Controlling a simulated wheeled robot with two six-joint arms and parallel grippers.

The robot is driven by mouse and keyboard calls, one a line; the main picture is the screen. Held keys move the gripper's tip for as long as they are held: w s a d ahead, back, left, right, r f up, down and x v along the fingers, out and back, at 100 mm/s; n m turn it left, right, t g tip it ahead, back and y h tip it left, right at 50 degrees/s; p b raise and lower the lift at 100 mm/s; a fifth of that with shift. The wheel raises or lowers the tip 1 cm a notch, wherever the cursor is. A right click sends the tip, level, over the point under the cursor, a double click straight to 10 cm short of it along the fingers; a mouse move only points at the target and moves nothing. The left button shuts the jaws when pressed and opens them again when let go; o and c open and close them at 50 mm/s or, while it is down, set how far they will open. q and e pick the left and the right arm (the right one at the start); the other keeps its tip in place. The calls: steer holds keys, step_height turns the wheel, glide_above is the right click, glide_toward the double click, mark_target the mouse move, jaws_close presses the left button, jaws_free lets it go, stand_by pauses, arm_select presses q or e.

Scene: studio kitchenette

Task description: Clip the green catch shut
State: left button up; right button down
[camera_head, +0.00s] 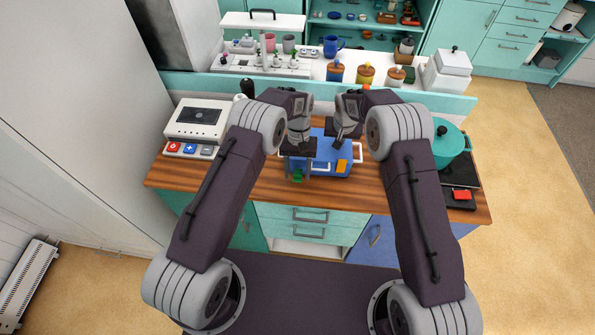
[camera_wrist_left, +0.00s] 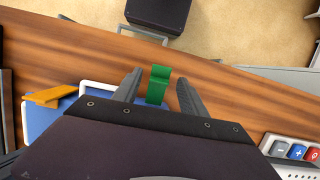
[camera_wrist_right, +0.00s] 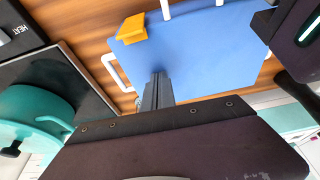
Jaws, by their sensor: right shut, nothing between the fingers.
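The blue box (camera_head: 325,158) with white handles stands on the wooden counter. The green catch (camera_head: 297,179) sits at its front edge, left of the orange catch (camera_head: 342,166). In the left wrist view the green catch (camera_wrist_left: 158,88) shows between the parted fingers of my left gripper (camera_wrist_left: 157,80), which is open; I cannot tell whether a finger touches it. The orange catch (camera_wrist_left: 50,95) stands apart to the side there. My right gripper (camera_wrist_right: 157,80) is shut and empty over the box's blue top (camera_wrist_right: 205,60); whether it touches is unclear. The orange catch (camera_wrist_right: 132,29) lies beyond its tips.
A white appliance (camera_head: 199,120) with coloured buttons stands left on the counter. A teal pot (camera_head: 450,145) on a black hob (camera_head: 459,178) stands at right. Behind, a raised shelf holds jars and mugs. The counter's front edge (camera_head: 390,198) is close to the box.

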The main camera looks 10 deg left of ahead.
mark_target(298, 170)
arm_select(q)
steer(key=v, duration=1.2)
